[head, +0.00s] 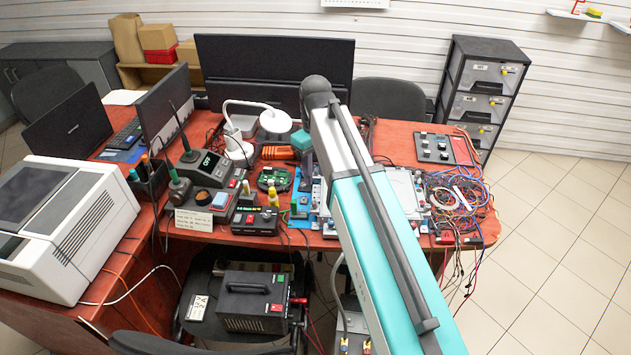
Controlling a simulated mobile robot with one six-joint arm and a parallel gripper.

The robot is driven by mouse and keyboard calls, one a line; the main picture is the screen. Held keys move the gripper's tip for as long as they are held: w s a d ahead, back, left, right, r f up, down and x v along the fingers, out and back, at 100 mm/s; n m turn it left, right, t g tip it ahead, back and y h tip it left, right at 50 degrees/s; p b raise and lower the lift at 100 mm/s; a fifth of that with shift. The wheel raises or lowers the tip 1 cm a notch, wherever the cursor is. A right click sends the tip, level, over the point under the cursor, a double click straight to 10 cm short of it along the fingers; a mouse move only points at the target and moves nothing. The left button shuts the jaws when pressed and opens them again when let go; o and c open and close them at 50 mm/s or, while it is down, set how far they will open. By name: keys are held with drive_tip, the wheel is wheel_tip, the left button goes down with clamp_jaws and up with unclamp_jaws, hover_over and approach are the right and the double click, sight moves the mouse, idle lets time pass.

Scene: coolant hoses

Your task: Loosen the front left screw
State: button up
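I cannot make out the front left screw or any coolant hose at this size. My arm, teal and grey, crosses the middle of the head view from the lower right up to a dark elbow and covers part of the red-brown desk (400,131). My gripper's fingers are not visible. A green circuit board (272,179) lies on the desk left of my arm. A blue mat (303,187) with small parts on it shows beside the arm, partly hidden by it.
A white machine (62,225) stands at the left, near a laptop (68,128). Tangled wires (458,198) cover the desk's right end. A black power unit (252,298) stands low in front. A drawer cabinet (480,95) stands behind right. The tiled floor (555,215) at right is clear.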

drive_tip(key=shift+r, duration=1.4)
